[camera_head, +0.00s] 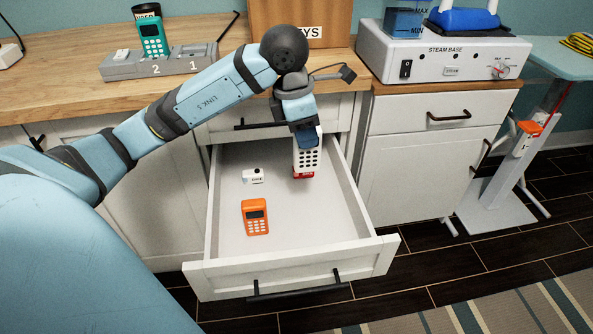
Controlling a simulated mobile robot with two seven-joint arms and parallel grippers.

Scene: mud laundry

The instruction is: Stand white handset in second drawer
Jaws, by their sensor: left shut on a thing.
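A white handset (306,157) with dark keys and a red lower end hangs upright in my left gripper (304,135). The gripper is shut on its upper part, above the back right of an open drawer (290,274). I cannot tell whether the handset's red end touches the drawer floor. An orange handset (255,217) and a small white block with a label (253,176) lie in the drawer. My right gripper is not in view.
On the wooden counter (80,95), a grey dock (145,66) marked 2 and 1 holds a teal handset (153,37) at 2. A steam base (440,55) stands at the right. The open drawer juts over the dark floor.

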